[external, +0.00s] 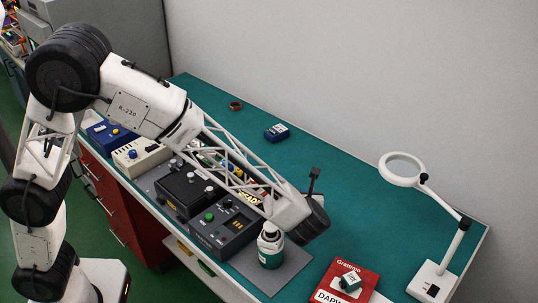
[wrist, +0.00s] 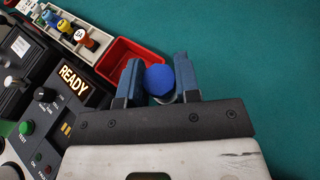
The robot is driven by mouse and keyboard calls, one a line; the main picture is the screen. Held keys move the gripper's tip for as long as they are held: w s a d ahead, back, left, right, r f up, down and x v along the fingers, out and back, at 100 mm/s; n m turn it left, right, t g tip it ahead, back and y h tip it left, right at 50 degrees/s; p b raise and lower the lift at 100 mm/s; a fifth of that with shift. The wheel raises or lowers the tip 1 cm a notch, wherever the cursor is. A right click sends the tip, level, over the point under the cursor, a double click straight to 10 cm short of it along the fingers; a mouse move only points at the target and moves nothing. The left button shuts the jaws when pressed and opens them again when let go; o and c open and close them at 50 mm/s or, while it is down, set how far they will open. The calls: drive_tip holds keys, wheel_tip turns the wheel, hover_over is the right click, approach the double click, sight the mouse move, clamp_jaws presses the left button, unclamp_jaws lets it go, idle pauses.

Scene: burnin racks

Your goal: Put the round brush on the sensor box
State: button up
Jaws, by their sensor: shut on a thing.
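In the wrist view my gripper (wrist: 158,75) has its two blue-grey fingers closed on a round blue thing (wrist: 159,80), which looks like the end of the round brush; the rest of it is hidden. In the external view my wrist hides the fingers. A small dark blue box (external: 277,133) with a pale label lies on the teal bench. A small white and teal box (external: 349,281) sits on a red book at the front. I cannot tell for sure which of these is the sensor box.
A red tray (wrist: 125,65) lies just beyond my fingers, beside a pale rack (wrist: 98,40) of coloured knobs. A dark console (external: 222,225) and a teal-labelled bottle (external: 270,247) stand near my wrist. A magnifier lamp (external: 403,168) stands right. The back bench is mostly clear.

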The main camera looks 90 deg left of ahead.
drive_tip(key=s+a+n+g, duration=0.1)
drive_tip(key=s+a, duration=0.4)
drive_tip(key=a, duration=0.8)
drive_tip(key=s+a+n+g, duration=0.2)
drive_tip(key=s+a, duration=0.4)
drive_tip(key=a, duration=0.8)
drive_tip(key=s+a+f+n+g, duration=0.1)
drive_tip(key=s+a, duration=0.5)
drive_tip(key=a, duration=0.7)
drive_tip(key=shift+a+g+h, duration=0.2)
drive_tip(key=shift+g+h, duration=0.1)
drive_tip(key=shift+g, duration=0.3)
drive_tip(key=shift+f, duration=0.1)
hover_over(277, 129)
drive_tip(key=shift+s+d+f, duration=0.1)
drive_tip(key=shift+f, duration=0.65)
drive_tip(key=shift+f, duration=1.75)
